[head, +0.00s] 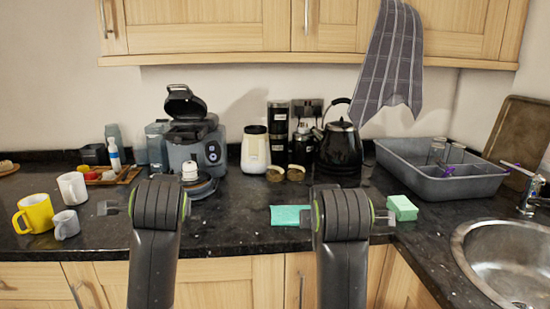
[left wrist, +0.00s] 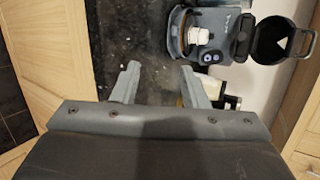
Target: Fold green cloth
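The green cloth (head: 289,215) lies flat near the front edge of the dark counter in the head view. Its right end is hidden behind my right arm. My left gripper (left wrist: 160,68) is open and empty in the left wrist view, with its two fingers apart over the counter. In the head view it is mostly hidden behind its own arm, to the left of the cloth. My right gripper (head: 384,217) is mostly hidden behind its arm, just right of the cloth, and its opening cannot be made out.
A green sponge-like block (head: 402,208) lies right of my right arm. A yellow mug (head: 35,213) and two paler mugs stand at left. A grey cooker (head: 197,146), jars and a black kettle (head: 340,148) stand behind. A grey basin (head: 463,186) and sink (head: 510,255) are at right.

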